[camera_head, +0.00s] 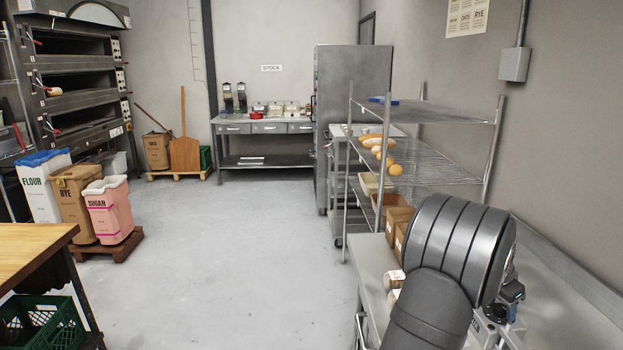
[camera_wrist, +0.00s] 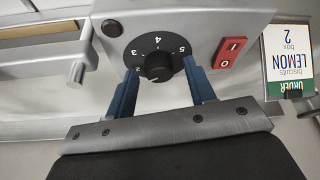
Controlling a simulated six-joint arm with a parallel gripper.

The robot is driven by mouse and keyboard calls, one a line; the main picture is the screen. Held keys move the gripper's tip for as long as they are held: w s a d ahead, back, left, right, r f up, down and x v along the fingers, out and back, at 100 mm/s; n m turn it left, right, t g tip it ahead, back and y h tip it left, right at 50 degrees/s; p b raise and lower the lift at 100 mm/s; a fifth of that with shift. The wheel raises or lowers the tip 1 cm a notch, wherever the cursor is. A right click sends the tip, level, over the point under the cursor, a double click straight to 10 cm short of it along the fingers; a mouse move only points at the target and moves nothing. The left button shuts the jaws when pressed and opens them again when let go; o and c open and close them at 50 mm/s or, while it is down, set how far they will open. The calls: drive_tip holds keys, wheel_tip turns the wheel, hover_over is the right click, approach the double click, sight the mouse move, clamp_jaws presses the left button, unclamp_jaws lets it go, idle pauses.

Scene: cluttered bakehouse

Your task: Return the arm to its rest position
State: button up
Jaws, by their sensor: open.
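In the wrist view my gripper (camera_wrist: 159,68) is open, its two blue fingers on either side of a black dial knob (camera_wrist: 158,66). The knob sits on a numbered black dial plate on a pale grey machine front (camera_wrist: 215,20). I cannot tell whether either finger touches the knob. In the head view my dark grey arm reaches over the metal bench (camera_head: 570,320) at the lower right, and it hides most of what is at its end.
A red switch (camera_wrist: 230,53) is right of the dial, and an order card (camera_wrist: 287,58) stands beyond it. A metal lever (camera_wrist: 78,70) juts out at left. In the head view a wire rack (camera_head: 440,182) with bread stands behind my arm. The middle floor is clear.

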drive_tip(key=shift+s+d+n+t+y, duration=0.15)
drive_tip(key=shift+n+t, duration=0.2)
drive_tip(key=shift+n, duration=0.65)
drive_tip(key=shift+a+n+t+y, duration=0.1)
drive_tip(key=shift+n+t, duration=0.3)
drive_tip(key=shift+n, duration=0.6)
drive_tip(key=shift+s+d+n+t+y, duration=0.15)
drive_tip(key=shift+n+t, duration=0.2)
drive_tip(key=shift+n, duration=0.65)
drive_tip(key=shift+w+a+r, duration=0.1)
drive_tip(key=shift+a+r, duration=0.05)
drive_tip(key=shift+v, duration=1.05)
